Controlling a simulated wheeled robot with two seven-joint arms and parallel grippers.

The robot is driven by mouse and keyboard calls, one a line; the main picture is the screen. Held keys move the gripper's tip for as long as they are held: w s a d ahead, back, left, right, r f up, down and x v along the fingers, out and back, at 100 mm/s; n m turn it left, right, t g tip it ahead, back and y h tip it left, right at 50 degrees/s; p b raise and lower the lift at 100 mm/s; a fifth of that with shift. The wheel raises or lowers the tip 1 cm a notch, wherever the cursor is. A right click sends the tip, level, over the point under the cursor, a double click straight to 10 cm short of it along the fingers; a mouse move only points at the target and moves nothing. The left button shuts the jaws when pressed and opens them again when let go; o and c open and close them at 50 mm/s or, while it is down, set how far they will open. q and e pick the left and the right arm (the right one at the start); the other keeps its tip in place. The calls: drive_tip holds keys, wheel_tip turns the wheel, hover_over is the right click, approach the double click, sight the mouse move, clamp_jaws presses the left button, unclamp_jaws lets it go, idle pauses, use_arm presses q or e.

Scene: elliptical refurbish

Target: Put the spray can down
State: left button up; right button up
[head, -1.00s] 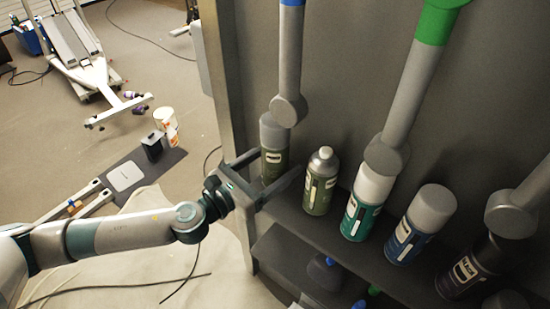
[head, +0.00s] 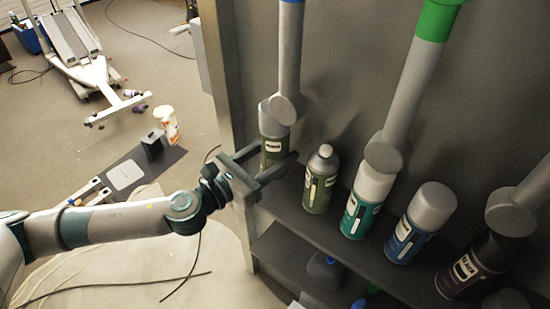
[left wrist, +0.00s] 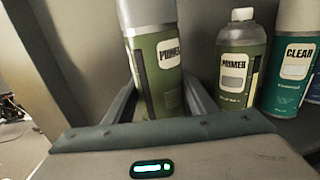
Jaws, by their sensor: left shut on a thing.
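The spray can is a green primer can with a grey top (head: 273,130), at the left end of the shelf (head: 290,207) in the head view. My left gripper (head: 277,166) is shut on this can, with one finger on each side of it. The can also shows large between the fingers in the left wrist view (left wrist: 157,70), leaning slightly in that picture. Its lower end is hidden by my gripper, so I cannot tell whether it touches the shelf. My right gripper is not in view.
A second green primer can (head: 320,182) stands just right of the held one. A teal can (head: 361,210), a blue can (head: 413,235) and a dark can (head: 468,268) follow along the shelf. Grey bars (head: 400,95) hang in front of the back panel. The cabinet's side panel (head: 222,75) is at the left.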

sight(265, 142)
use_arm(q)
drive_tip(key=shift+r+b, duration=0.45)
drive_tip(key=shift+r, duration=3.1)
drive_tip(key=shift+f, duration=0.1)
drive_tip(key=shift+s+f+n+y+b, duration=0.15)
drive_tip(key=shift+f+n+y+b, duration=0.2)
drive_tip(key=shift+b, duration=0.15)
drive_tip(key=shift+s+a+f+t+b, duration=0.1)
drive_tip(key=shift+f+t+b, duration=0.2)
drive_tip(key=shift+t, duration=0.1)
drive_tip(key=s+a+f+n+t+y+b, duration=0.1)
drive_tip(key=a+f+n+y, duration=0.3)
drive_tip(key=a, duration=0.5)
drive_tip(key=s+a+f+n+t+y+b, duration=0.1)
drive_tip(key=a+f+n+t+y+b, duration=0.2)
drive_tip(key=a+f+y, duration=0.5)
drive_tip(key=shift+a+f+n+b, duration=0.65)
drive_tip(key=shift+a+f+b, duration=0.15)
drive_tip(key=shift+a, duration=0.15)
